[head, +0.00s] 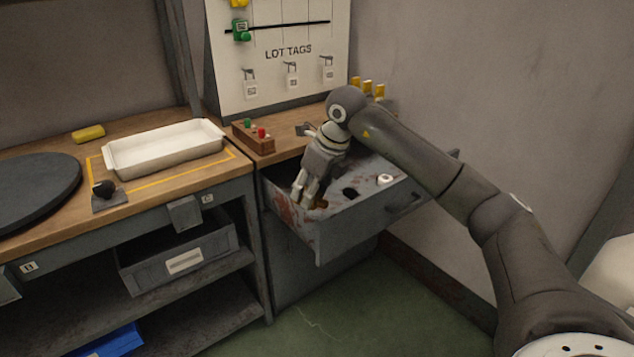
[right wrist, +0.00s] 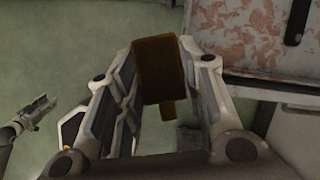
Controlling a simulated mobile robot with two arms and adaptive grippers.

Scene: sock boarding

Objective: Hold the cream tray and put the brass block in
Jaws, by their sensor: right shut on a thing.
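The cream tray (head: 165,149) sits empty on the left bench, inside a yellow taped outline. My right gripper (head: 305,194) points down at the left side of the open grey drawer (head: 360,222). In the right wrist view its fingers are shut on a dark brown-gold block (right wrist: 158,72), which looks like the brass block. In the head view only a small brown bit of it (head: 322,204) shows by the fingertips. My left gripper (right wrist: 38,110) shows small at the left of the right wrist view, away from the tray's view; its opening is unclear.
A wooden button box (head: 253,137) is right of the tray. A white ring (head: 385,180) lies in the drawer.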

